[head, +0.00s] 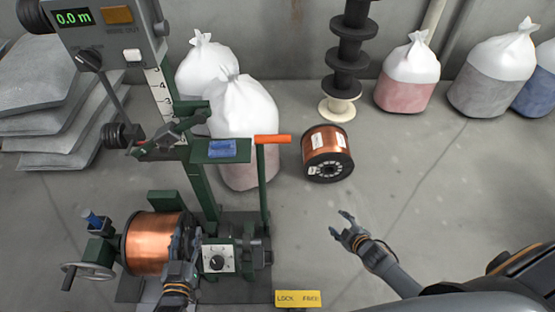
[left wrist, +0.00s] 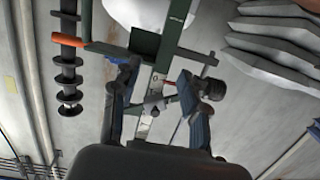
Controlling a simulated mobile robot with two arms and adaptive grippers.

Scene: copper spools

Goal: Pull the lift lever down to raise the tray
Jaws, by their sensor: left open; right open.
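A green lever (head: 262,180) with an orange grip (head: 272,139) stands upright on the right of the green winding machine. The orange grip also shows at the left of the left wrist view (left wrist: 60,40). A copper spool (head: 152,243) sits low on the machine; I cannot tell which part under it is the tray. My left gripper (head: 185,242) is open and empty, in front of the spool's right end, below and left of the orange grip. Its two fingers also show apart in the left wrist view (left wrist: 158,78). My right gripper (head: 342,226) is open and empty over clear floor, right of the lever.
The display (head: 73,18) reads 0.0 m. A dial box (head: 218,259) stands right of the left gripper. A yellow label (head: 298,298) lies at the front. A loose copper spool (head: 327,153) and a dark spool stack (head: 347,60) stand behind. White-topped sacks (head: 245,105) stand behind the machine.

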